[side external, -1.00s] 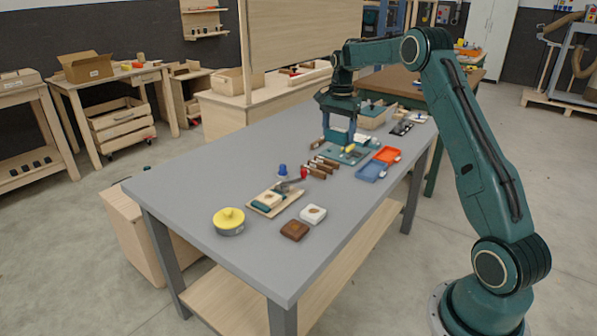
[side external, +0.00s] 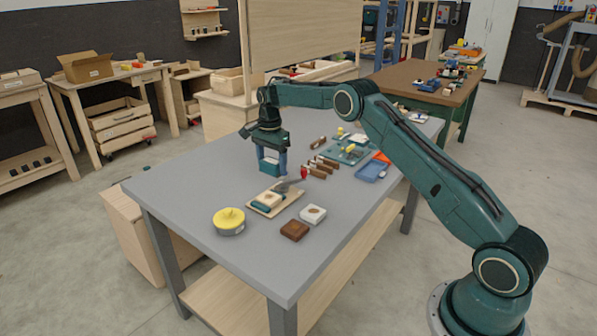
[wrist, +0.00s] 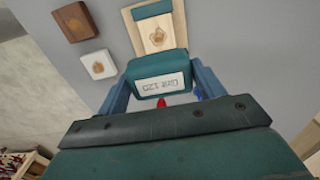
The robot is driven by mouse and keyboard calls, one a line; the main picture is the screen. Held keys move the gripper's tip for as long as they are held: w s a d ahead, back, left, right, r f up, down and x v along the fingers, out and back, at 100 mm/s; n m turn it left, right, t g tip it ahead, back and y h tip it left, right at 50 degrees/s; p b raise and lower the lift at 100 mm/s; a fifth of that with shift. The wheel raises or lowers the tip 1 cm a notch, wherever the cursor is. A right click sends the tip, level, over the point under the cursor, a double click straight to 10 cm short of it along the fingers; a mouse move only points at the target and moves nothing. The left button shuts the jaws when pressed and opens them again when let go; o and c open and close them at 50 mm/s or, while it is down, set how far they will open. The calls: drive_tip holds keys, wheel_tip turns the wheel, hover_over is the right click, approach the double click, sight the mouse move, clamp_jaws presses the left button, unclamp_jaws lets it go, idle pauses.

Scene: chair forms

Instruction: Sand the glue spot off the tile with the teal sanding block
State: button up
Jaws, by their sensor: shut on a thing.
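My gripper (side external: 272,170) is shut on the teal sanding block (wrist: 158,64), whose pale label reads "Grit 120" in the wrist view. The block (side external: 268,163) is held above the grey table, just behind the wooden tray (side external: 252,208). On the tray lies a pale tile (wrist: 157,26) with a brown glue spot (wrist: 157,38); the block is apart from it in the side view. The block hides the tray's near end in the wrist view.
A white tile (side external: 313,214) and a brown tile (side external: 295,230), each with a spot, lie right of the tray. A yellow-topped tin (side external: 229,220) stands left. A red-handled tool (side external: 303,174), brown-handled tools (side external: 318,170) and a blue tray (side external: 371,171) lie farther back. The front table area is clear.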

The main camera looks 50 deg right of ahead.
sight(273, 194)
drive_tip(key=shift+f, duration=3.95)
drive_tip(key=shift+a+f, duration=0.15)
drive_tip(key=shift+a, duration=0.25)
drive_tip(key=shift+c, duration=0.4)
drive_tip(key=shift+a, duration=1.6)
drive_tip(key=shift+d, duration=2.05)
drive_tip(key=shift+a+r, duration=0.1)
drive_tip(key=shift+r, duration=4)
